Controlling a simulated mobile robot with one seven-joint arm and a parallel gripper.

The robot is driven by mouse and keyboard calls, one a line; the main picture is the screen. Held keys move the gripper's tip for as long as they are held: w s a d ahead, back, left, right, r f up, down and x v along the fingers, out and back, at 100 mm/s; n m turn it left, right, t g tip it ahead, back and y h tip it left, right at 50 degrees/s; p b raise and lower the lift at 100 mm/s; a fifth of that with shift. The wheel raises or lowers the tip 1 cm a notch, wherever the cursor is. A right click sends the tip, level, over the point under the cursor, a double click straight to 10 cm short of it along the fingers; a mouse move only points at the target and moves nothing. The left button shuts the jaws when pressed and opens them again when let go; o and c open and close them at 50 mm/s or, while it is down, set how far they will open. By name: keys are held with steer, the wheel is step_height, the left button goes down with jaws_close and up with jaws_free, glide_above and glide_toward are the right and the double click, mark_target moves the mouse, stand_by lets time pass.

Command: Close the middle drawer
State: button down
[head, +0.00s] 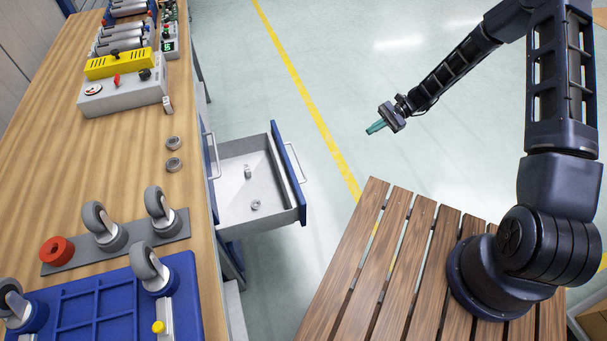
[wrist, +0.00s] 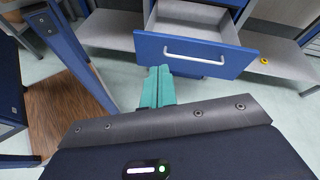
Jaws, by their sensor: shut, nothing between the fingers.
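A drawer with a blue front and grey inside (head: 236,213) stands pulled out from under the wooden bench in the head view. Two small metal parts lie in it. Its blue front (wrist: 215,54) and white bar handle (wrist: 194,58) show in the wrist view. I cannot tell for sure which drawer of the stack it is. My gripper (head: 376,127) is right of the drawer and apart from it, in free air. In the wrist view its teal fingers (wrist: 157,88) are together and empty, pointing toward the cabinet just below the drawer front.
The wooden bench (head: 75,165) on the left carries a yellow-topped grey box (head: 120,82), caster wheels (head: 160,210) and a blue tray (head: 95,295). The slatted wooden platform (head: 385,265) bears my arm. The floor between drawer and gripper is clear.

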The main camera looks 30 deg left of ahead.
mark_target(303, 174)
steer(key=s+a+f+m+g+y, duration=0.1)
steer(key=s+a+f+m, duration=0.15)
steer(key=f, duration=0.35)
steer(key=s+a+f+m+y, duration=0.1)
steer(key=s+a+f+y, duration=0.1)
steer(key=s+a+f, duration=0.25)
steer(key=s+a+f+m+g+y, duration=0.1)
steer(key=s+a+f, duration=0.1)
steer(key=f, duration=0.4)
steer(key=x, duration=1.4)
steer(key=shift+w+a, duration=0.1)
steer(key=shift+a, duration=0.2)
steer(key=x, duration=3.1)
steer(key=shift+a+r, duration=0.3)
steer(key=shift+r, duration=0.05)
steer(key=shift+a+r, duration=0.1)
steer(key=v, duration=1.4)
steer(key=shift+d+f, duration=0.3)
steer(key=shift+d, duration=0.15)
steer(key=shift+w, duration=0.15)
